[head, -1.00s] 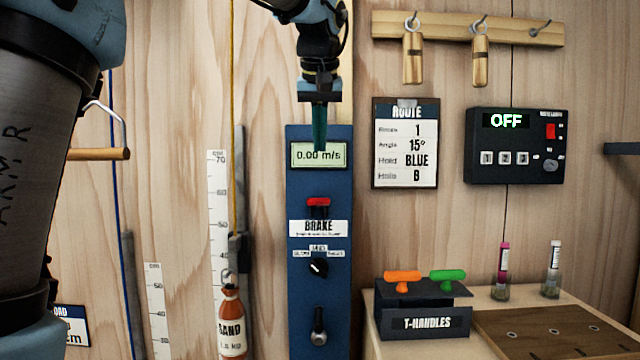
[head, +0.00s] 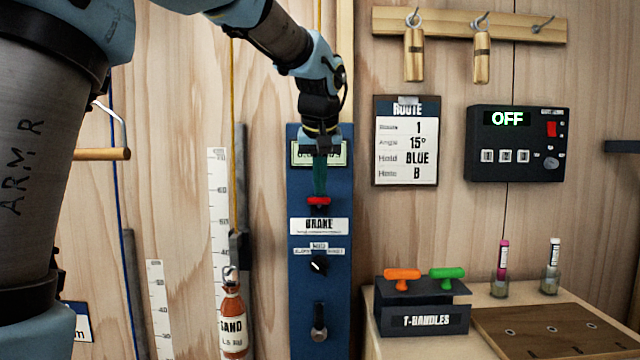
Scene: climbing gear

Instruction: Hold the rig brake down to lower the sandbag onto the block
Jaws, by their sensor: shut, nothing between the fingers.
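My gripper (head: 319,191) is shut, with nothing between its fingers. It points down in front of the blue rig panel (head: 299,290), its tips at the red brake lever (head: 318,201). I cannot tell whether the tips touch the lever. The "BRAKE" label (head: 319,226) is just below. My gripper covers most of the speed display (head: 337,153), so its reading is hidden. The orange-brown sandbag (head: 232,318), marked "SAND", hangs upright at the lower left beside the white scale (head: 218,205). The block does not show clearly; the bag's underside is near the bottom picture edge.
Below the brake are a black knob (head: 317,266) and another lever (head: 318,325) on the panel. A T-handle holder (head: 420,318) stands at the lower right. A route card (head: 405,140) and an "OFF" control box (head: 517,145) are on the wall to the right.

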